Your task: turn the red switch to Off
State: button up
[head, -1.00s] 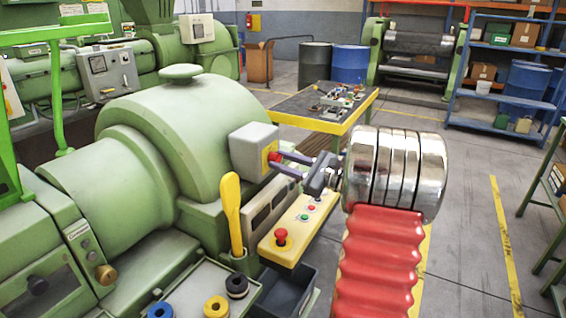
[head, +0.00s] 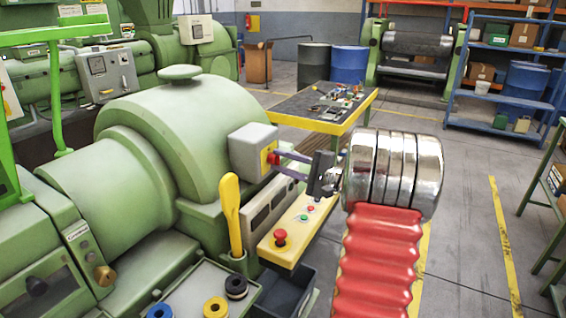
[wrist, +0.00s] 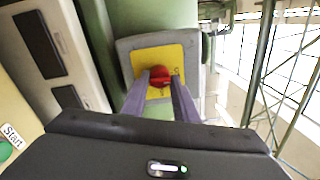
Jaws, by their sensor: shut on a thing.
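The red switch (head: 272,158) sits on a yellow plate on the side of a grey box (head: 247,148) fixed to the large green extruder. In the wrist view the red knob (wrist: 160,76) shows in the middle of the yellow plate (wrist: 177,58). My gripper (head: 279,158) reaches it from the right, its two purple fingers closed on the knob from either side. The wrist view shows the fingertips (wrist: 159,84) at the knob, partly covering it. Part of the plate's lettering shows right of the knob, too small to read.
A yellow panel (head: 290,238) with a red mushroom button (head: 280,237) lies below the gripper. A yellow lever (head: 232,212) stands to its left. A yellow-edged table (head: 318,110) stands behind. The grey floor at right is mostly clear.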

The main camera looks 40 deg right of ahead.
jog(key=shift+a+f+n, duration=0.1)
jog(key=shift+f+n, duration=0.25)
jog(key=shift+n, duration=0.15)
jog(key=o, duration=0.7)
jog(key=shift+c, duration=0.2)
jog(key=o, duration=0.4)
jog(key=shift+r, duration=0.2)
jog(key=shift+c, duration=0.2)
jog(key=shift+s, duration=0.1)
jog(key=v, duration=1.3)
jog(key=shift+s+d, duration=0.25)
jog(key=shift+s, duration=0.05)
